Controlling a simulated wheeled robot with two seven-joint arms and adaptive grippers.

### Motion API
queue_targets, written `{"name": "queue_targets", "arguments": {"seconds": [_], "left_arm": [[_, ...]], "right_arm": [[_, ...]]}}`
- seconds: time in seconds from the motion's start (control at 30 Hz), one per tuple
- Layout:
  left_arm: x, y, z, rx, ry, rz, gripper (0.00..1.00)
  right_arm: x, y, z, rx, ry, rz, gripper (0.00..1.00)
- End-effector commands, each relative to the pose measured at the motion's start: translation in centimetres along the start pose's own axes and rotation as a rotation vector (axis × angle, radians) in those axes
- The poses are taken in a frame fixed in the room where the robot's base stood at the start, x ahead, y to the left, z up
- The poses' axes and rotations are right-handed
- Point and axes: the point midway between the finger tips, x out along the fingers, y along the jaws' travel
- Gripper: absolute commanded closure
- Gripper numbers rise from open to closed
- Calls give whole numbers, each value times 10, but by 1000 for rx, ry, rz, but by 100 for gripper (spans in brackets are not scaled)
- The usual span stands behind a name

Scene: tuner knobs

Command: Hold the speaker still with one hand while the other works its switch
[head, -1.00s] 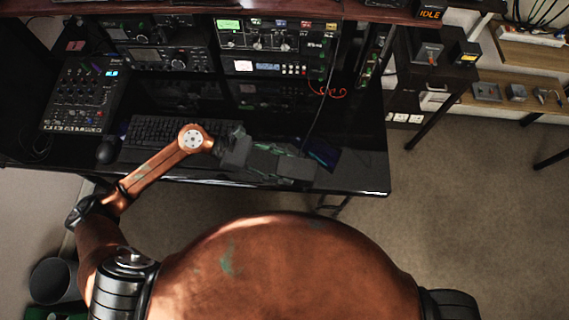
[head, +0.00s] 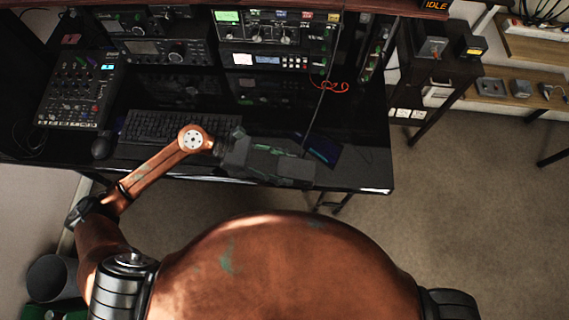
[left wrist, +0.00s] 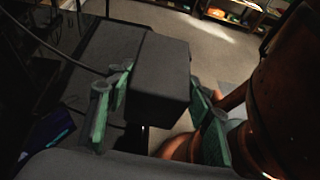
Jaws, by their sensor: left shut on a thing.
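The speaker is a dark grey box (left wrist: 160,75) in the left wrist view, between the green-edged fingers of my left gripper (left wrist: 155,110). In the head view the left gripper (head: 280,164) is shut on this dark speaker (head: 292,168) over the desk's front edge, right of the keyboard. Whether the speaker touches the desk is hard to tell. Its switch cannot be made out in either view. My right gripper is not in view.
A black keyboard (head: 170,127), a mouse (head: 104,146) and a mixer (head: 78,92) occupy the desk's left. Radio units (head: 270,35) stand at the back. A thin dark cable (head: 325,95) runs down towards the speaker. The desk's right front (head: 365,165) is clear.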

Motion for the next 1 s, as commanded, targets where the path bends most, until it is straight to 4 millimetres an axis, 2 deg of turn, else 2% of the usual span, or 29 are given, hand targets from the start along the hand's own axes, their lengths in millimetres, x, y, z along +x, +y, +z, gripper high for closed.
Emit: {"name": "queue_targets", "arguments": {"seconds": [1.0], "left_arm": [[11,0,-26,0,-2,0,74]], "right_arm": [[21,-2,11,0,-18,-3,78]]}}
